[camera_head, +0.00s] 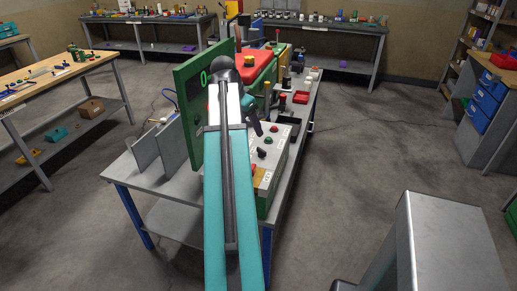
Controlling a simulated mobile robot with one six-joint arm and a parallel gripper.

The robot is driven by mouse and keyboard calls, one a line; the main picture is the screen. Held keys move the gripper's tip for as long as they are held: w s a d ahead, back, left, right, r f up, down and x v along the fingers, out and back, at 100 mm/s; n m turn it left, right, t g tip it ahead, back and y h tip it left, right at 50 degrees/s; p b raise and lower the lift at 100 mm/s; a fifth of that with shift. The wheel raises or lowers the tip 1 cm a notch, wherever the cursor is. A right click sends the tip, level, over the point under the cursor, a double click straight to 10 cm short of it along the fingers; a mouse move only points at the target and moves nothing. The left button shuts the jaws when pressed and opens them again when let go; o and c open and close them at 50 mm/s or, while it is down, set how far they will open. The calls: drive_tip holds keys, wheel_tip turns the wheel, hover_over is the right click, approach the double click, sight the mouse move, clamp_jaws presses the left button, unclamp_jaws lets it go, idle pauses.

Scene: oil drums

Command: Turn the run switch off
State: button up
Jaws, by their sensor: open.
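A grey control box (280,163) stands on the bench, partly hidden behind my teal arm. Which of these is the run switch is too small to tell. My gripper (258,130) is small and dark in this view, open, just above the upper left part of the box face. I see nothing held in it. Whether it touches a control cannot be made out.
A green upright panel (190,112) stands left of my arm, with grey plates (145,152) beside it. Side benches and shelves line the room.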

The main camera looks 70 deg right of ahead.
sight(261, 149)
drive_tip(key=shift+f, duration=0.1)
drive_tip(key=shift+p+x, duration=1.5)
drive_tip(key=shift+x, duration=5.3)
drive_tip(key=c, duration=1.1)
drive_tip(key=shift+o, duration=0.2)
